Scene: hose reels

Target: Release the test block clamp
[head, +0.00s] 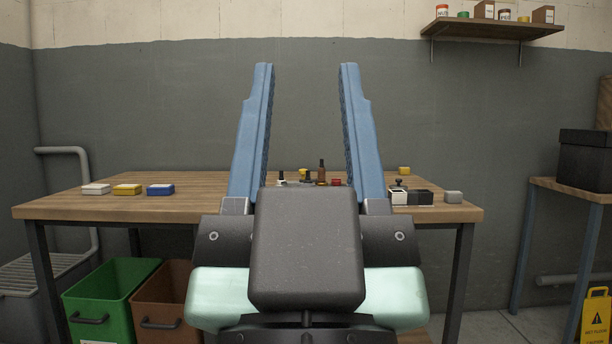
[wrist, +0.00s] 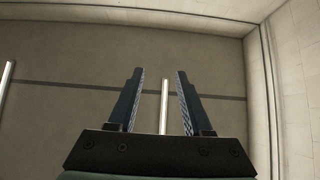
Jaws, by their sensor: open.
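My gripper (head: 307,75) fills the middle of the head view, raised with its two blue fingers pointing up. It is open and empty, and it also shows open in the wrist view (wrist: 160,75). On the right of the wooden table (head: 90,208), a small dark knobbed piece (head: 400,184) stands by a white-fronted block (head: 398,197) and a dark block (head: 421,198). This may be the test block clamp, but it is too small to tell. A grey block (head: 453,197) lies to its right. My gripper is nearer the camera, apart from these things, and hides the table's middle.
White (head: 95,189), yellow (head: 128,190) and blue (head: 160,190) boxes lie on the table's left. Small bottles (head: 322,171) stand behind my gripper. Green (head: 105,300) and brown (head: 160,305) bins stand below. A side table with a black box (head: 585,160) is at right.

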